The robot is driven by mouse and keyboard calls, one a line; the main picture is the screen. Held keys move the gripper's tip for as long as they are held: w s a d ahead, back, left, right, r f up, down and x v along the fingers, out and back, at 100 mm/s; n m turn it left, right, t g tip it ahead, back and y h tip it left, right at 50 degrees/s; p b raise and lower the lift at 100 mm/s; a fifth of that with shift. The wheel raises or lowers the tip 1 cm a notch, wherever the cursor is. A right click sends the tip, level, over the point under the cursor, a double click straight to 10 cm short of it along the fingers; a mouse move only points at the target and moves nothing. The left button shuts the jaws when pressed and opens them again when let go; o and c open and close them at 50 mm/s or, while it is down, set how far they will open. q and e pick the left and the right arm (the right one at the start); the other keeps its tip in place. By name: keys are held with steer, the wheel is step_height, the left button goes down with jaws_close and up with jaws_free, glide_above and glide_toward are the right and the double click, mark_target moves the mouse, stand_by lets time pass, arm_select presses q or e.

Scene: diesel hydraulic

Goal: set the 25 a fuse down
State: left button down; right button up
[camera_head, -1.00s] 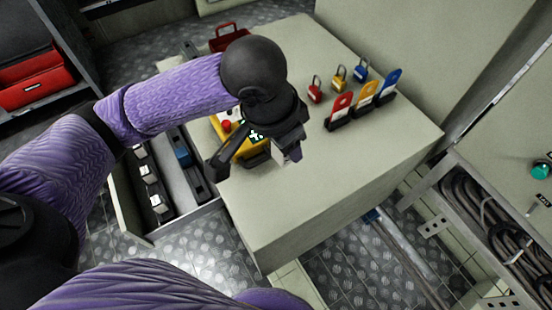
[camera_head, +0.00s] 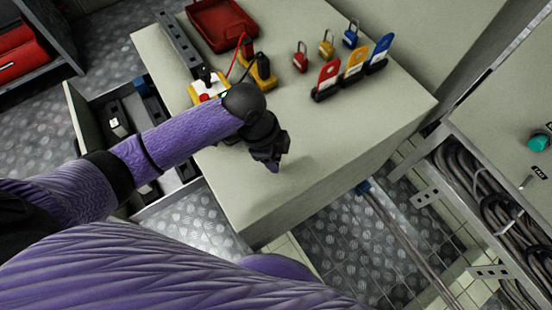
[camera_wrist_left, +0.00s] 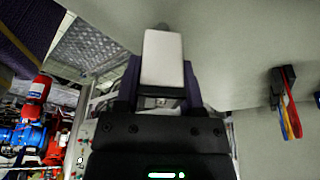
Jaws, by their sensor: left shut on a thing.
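My left gripper (camera_head: 272,160) is over the near part of the pale cabinet top (camera_head: 330,135), pointing down towards it. In the left wrist view it is shut on a white block-shaped fuse (camera_wrist_left: 162,57), which sits between the two dark fingers. The fuse's marking cannot be read. In the head view the gripper hides most of the fuse, and I cannot tell whether it touches the surface. My right gripper is not in view.
A yellow meter (camera_head: 261,71) with leads and a red tray (camera_head: 222,24) stand behind the gripper. Padlocks (camera_head: 326,48) and a tag stand (camera_head: 325,82) are right of them. An open drawer (camera_head: 92,137) is at left. The front right of the top is clear.

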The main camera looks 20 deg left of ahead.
arm_select(q)
step_height(320, 180, down, 2)
steer(key=shift+f+b, duration=0.1)
steer(key=shift+b, duration=0.25)
steer(key=shift+r, duration=0.35)
steer(key=shift+f, duration=0.2)
steer(key=shift+c, duration=2.2)
jaws_free()
steer(key=shift+o, duration=1.2)
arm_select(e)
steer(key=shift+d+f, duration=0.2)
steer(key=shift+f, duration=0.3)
